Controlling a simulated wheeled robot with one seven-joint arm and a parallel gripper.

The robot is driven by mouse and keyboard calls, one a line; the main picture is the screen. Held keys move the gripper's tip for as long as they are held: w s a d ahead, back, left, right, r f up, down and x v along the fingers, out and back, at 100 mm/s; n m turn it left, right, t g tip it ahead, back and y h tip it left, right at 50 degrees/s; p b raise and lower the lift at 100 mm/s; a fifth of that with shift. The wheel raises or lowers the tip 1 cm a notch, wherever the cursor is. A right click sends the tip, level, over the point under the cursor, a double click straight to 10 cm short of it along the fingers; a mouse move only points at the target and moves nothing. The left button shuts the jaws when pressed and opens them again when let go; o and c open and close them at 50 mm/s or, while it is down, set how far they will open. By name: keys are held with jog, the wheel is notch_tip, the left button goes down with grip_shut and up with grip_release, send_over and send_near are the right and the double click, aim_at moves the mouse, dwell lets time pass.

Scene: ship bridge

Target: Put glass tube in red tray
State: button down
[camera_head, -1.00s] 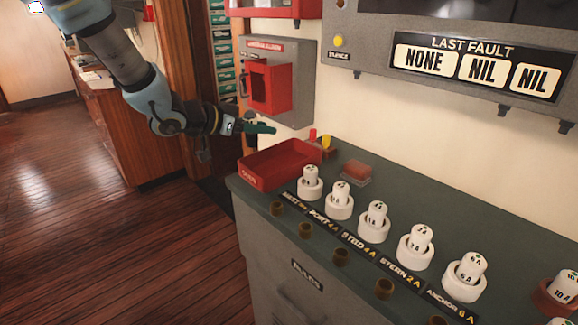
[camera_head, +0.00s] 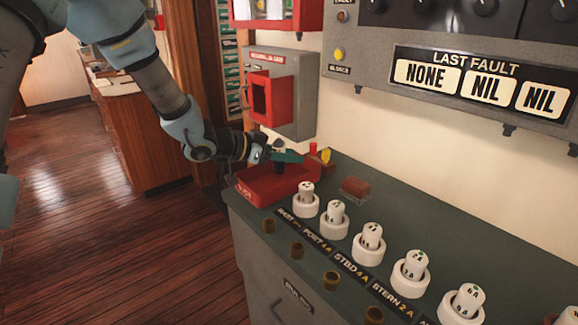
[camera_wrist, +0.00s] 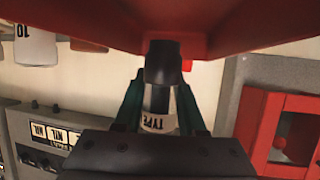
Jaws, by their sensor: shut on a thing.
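The red tray (camera_head: 286,189) sits at the far left end of the green-topped counter. In the wrist view it fills the top of the picture (camera_wrist: 90,18). My gripper (camera_head: 287,157) is over the tray, its green fingers shut on the glass tube (camera_wrist: 159,100). The tube has a dark end cap and a white label reading TYPE. In the head view only its dark end (camera_head: 279,168) shows below the fingers, low over the tray's inside. I cannot tell whether it touches the tray floor.
A red-framed box (camera_head: 268,97) on a grey wall panel stands just behind my gripper. Small red and yellow pieces (camera_head: 326,155) stand by the tray's back corner. White fuse holders (camera_head: 306,200) line the counter to the right, with a red block (camera_head: 354,188) behind them.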

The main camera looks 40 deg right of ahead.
jog(key=shift+f, duration=1.6)
jog(key=shift+f, duration=0.15)
jog(key=shift+c, duration=2.4)
grip_release()
jog(key=shift+w+a+r, duration=0.15)
jog(key=shift+a+r, duration=0.05)
jog(key=shift+a, duration=0.05)
jog(key=b+v, duration=0.1)
jog(key=v, duration=1)
jog(key=shift+a+r+b, duration=0.2)
jog(key=shift+b, duration=0.1)
